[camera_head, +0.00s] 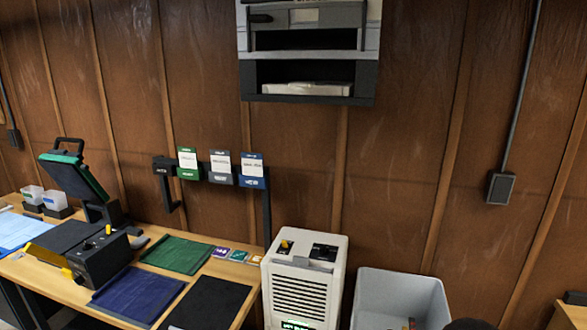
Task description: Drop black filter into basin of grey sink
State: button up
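A light grey open tub (400,281), which looks like the grey sink, stands at the bottom right of the white machine. Its lower part is cut off by the picture edge, and small coloured items show low inside it. I cannot identify the black filter for sure. A flat black piece (323,252) sits on top of the white machine (303,285); I cannot tell whether it is the filter. My gripper is not recognisable in this view. A dark rounded shape at the bottom edge, right of centre, is too cropped to identify.
A wooden table (150,238) at left holds a green mat (177,255), a blue mat (138,295), a black mat (210,302) and a black device (98,260). A dark-framed shelf unit (308,95) hangs on the brown wall. A wooden surface (568,316) shows at far right.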

jog(key=v, duration=1.1)
jog(key=shift+s, duration=0.1)
